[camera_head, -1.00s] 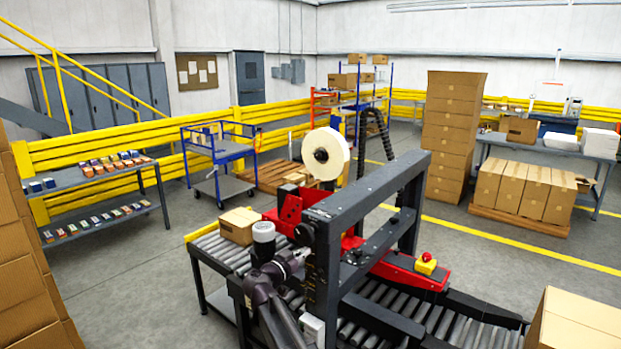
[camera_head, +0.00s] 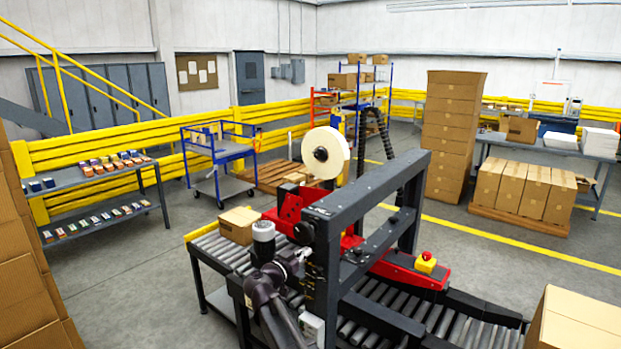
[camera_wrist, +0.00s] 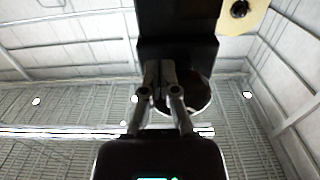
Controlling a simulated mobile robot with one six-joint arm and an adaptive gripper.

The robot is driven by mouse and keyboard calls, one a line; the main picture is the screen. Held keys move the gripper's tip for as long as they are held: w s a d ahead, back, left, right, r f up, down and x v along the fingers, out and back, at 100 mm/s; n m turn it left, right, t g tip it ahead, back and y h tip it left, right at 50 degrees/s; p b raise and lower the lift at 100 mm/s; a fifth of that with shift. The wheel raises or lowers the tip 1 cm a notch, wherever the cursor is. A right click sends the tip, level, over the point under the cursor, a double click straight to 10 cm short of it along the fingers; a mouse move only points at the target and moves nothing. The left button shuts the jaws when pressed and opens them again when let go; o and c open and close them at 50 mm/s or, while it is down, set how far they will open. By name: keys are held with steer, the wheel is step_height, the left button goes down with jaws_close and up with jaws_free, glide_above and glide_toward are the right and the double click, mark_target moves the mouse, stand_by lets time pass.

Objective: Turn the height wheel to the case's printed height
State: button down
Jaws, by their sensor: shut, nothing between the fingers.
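The case sealer (camera_head: 365,195) has a dark upright frame with red parts. A cardboard case (camera_head: 237,226) sits on its roller infeed at the left; no printed height is readable on it. A dark round knob (camera_head: 304,233), perhaps the height wheel, shows on the near post. My gripper (camera_wrist: 161,68) is shut and empty, pointing up in the wrist view. Its fingertips are close to a dark block of the machine (camera_wrist: 178,45); I cannot tell whether they touch. A dark disc (camera_wrist: 196,92) with a pale lower edge is partly hidden behind the fingers.
A red stop button (camera_head: 426,257) is on the right side. A large carton (camera_head: 578,322) is at the lower right. Open floor (camera_head: 125,270) lies to the left of the infeed.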

steer(key=v, duration=0.6)
stand_by(0.6)
steer(key=w+a+r+m+p, duration=0.1)
steer(key=w+a+m, duration=0.2)
steer(key=a+m, duration=0.2)
steer(key=shift+a+r+m+p, duration=0.25)
steer(key=shift+r+m+p, duration=0.15)
steer(key=shift+m, duration=0.1)
steer(key=shift+w+d, duration=0.1)
stand_by(0.5)
steer(key=x, duration=0.6)
steer(key=shift+w+d, duration=0.2)
steer(key=shift+w, duration=0.1)
steer(key=shift+s+d+r, duration=0.15)
stand_by(1.1)
